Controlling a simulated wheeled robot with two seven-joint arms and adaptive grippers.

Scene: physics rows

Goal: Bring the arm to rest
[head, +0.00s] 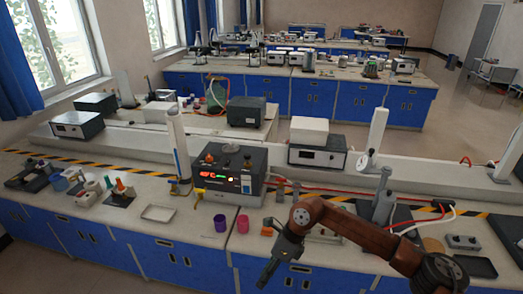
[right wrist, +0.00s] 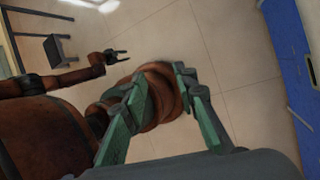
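My right arm reaches in from the lower right of the head view. Its gripper (head: 266,277) points down and left, in front of the blue bench front. In the right wrist view the right gripper's green fingers (right wrist: 160,76) are apart, with nothing held between them. A brown rounded part of my own body shows behind them. My left gripper (right wrist: 118,56) shows small at the upper left of the right wrist view, over the floor; its fingers look apart and empty. The left arm is not in the head view.
The near bench (head: 105,215) carries a dark instrument with a lit display (head: 232,180), a purple cup (head: 220,223), a pink cup (head: 243,224) and a shallow tray (head: 158,213). A grey stand (head: 383,205) is close behind my right arm. Tiled floor (right wrist: 225,45) lies below the gripper.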

